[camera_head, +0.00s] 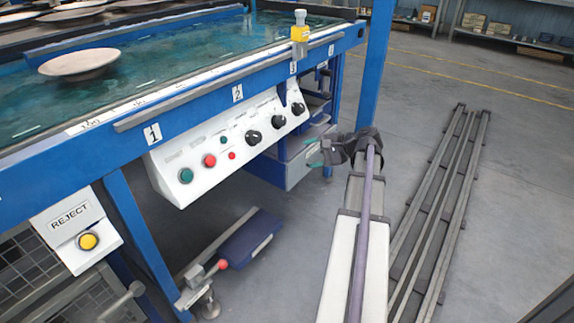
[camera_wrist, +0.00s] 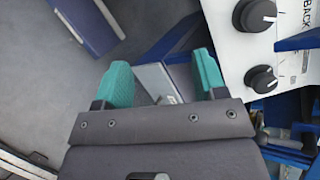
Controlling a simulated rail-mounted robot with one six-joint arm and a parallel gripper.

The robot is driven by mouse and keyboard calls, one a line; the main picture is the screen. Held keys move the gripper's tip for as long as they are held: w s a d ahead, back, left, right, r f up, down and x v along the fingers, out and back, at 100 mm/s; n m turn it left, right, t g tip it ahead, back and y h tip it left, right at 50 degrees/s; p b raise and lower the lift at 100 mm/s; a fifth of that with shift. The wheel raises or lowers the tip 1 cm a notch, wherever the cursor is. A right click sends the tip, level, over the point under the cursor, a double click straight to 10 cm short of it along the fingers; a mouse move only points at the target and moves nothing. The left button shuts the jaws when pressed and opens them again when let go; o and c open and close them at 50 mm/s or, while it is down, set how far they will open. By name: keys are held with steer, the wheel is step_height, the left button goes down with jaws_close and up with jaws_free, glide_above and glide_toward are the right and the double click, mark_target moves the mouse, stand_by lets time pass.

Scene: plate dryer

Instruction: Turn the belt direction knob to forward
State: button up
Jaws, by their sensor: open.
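A white control panel (camera_head: 228,152) hangs under the conveyor's blue edge and carries three black rotary knobs: a left one (camera_head: 253,137), a middle one (camera_head: 278,121) and a right one (camera_head: 298,108). In the wrist view, two black knobs show at the right, an upper one (camera_wrist: 256,14) and a lower one (camera_wrist: 262,79). A label reading "BACK" (camera_wrist: 306,14) is beside the upper one; other lettering is cut off or unclear. I cannot tell which knob sets belt direction. My gripper (camera_head: 316,154) is open and empty, right of the panel and apart from it. Its teal fingers (camera_wrist: 162,76) point past the knobs.
The panel also has a green button (camera_head: 186,175) and a red button (camera_head: 209,160). A REJECT box with a yellow button (camera_head: 88,241) hangs at left. A plate (camera_head: 79,64) lies on the belt. Blue legs and a grey box (camera_head: 300,160) stand beyond my gripper.

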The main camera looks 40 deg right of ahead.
steer(key=w+d+r+m+t+y+p, duration=0.1)
steer(key=d+r+m+t, duration=0.15)
steer(key=d, duration=0.25)
steer(key=m+t+p, duration=0.1)
steer(key=m+t, duration=0.2)
glide_toward(284, 121)
steer(key=shift+g+y, duration=0.25)
steer(key=shift+y, duration=0.25)
steer(key=x, duration=0.9)
steer(key=shift+w+d, duration=0.1)
steer(key=shift+d, duration=0.1)
steer(key=c, duration=0.9)
